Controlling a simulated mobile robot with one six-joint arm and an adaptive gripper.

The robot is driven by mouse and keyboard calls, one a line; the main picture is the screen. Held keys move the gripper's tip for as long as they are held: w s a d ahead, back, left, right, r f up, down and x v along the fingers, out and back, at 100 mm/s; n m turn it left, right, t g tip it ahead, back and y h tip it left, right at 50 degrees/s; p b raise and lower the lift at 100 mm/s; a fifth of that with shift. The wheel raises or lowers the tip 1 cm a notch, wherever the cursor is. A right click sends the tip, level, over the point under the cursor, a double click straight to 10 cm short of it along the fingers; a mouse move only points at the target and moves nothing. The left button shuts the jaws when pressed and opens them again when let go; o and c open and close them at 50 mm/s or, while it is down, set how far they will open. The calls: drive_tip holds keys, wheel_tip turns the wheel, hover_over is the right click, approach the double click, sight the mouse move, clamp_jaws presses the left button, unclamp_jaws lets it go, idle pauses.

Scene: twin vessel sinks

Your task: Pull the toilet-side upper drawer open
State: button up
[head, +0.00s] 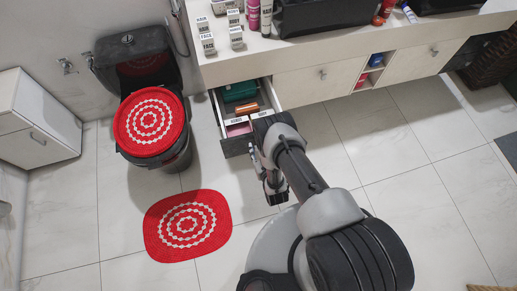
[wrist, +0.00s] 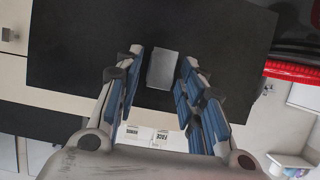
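The toilet-side upper drawer (head: 236,145) stands pulled out from the vanity in the head view, beside the toilet, with its contents showing. Its dark front (wrist: 230,60) fills much of the wrist view. A light grey handle (wrist: 163,70) sits on that front. My gripper (wrist: 161,58) has its two blue-padded fingers apart, one on each side of the handle, with visible gaps in the picture. Whether the fingers reach around the handle in depth cannot be told. In the head view my gripper (head: 270,182) is in front of the drawer, and my arm hides its right corner.
The drawer holds a green box (head: 239,91), an orange-brown item and labelled boxes. The toilet (head: 150,122) with a red cover stands left of it. A red mat (head: 187,226) lies on the floor. The tiled floor right of my arm is clear.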

drive_tip(key=shift+o, duration=0.4)
drive_tip(key=v, duration=0.7)
drive_tip(key=shift+s, duration=0.25)
drive_tip(key=shift+r, duration=0.1)
